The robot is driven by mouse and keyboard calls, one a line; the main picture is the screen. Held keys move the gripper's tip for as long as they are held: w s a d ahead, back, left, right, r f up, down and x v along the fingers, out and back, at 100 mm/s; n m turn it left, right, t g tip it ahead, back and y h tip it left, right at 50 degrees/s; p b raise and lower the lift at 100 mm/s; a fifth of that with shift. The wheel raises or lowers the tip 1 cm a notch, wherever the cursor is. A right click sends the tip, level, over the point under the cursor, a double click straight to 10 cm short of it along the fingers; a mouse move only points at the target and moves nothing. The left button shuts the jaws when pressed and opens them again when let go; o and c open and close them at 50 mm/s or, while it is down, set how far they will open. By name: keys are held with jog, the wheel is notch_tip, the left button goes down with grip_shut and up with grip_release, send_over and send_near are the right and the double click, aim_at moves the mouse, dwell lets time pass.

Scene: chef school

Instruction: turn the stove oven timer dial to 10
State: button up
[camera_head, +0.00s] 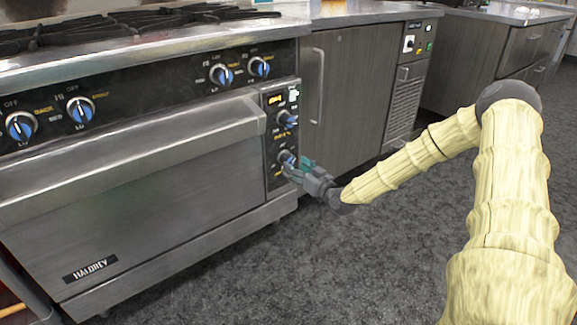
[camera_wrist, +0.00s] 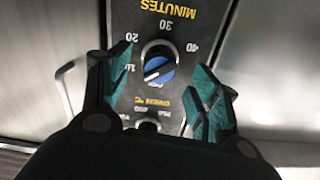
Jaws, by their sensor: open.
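The oven timer dial (camera_wrist: 158,65) is a round blue-and-black knob, marked MINUTES and upside down in the wrist view. Its white line slants toward the lower left, slightly below the 10 mark; I cannot tell the exact reading. In the head view it is the lower dial (camera_head: 286,157) on the stove's right-hand panel. My gripper (camera_wrist: 163,92) is open, with one teal finger left of the dial and the other to its right. Contact with the dial is not visible. My gripper (camera_head: 296,168) also shows in front of the lower dial in the head view.
The oven temperature dial (camera_head: 287,118) sits just above the timer dial. The oven door handle (camera_head: 150,155) juts out left of the panel. A grey cabinet (camera_head: 350,90) with a vertical handle stands to the right. The dark floor (camera_head: 330,260) in front is clear.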

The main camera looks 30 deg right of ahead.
aim_at(292, 163)
jog(key=shift+w+a+b, duration=0.2)
jog(key=shift+w+b, duration=0.7)
jog(key=shift+w, duration=1.7)
jog(key=c, duration=1)
jog(key=shift+r+m+p, duration=0.2)
jog(key=shift+m+p, duration=0.1)
jog(key=shift+p, duration=0.3)
jog(key=shift+f+m+p, duration=0.15)
jog(key=shift+m+p, duration=0.15)
jog(key=shift+m, duration=0.2)
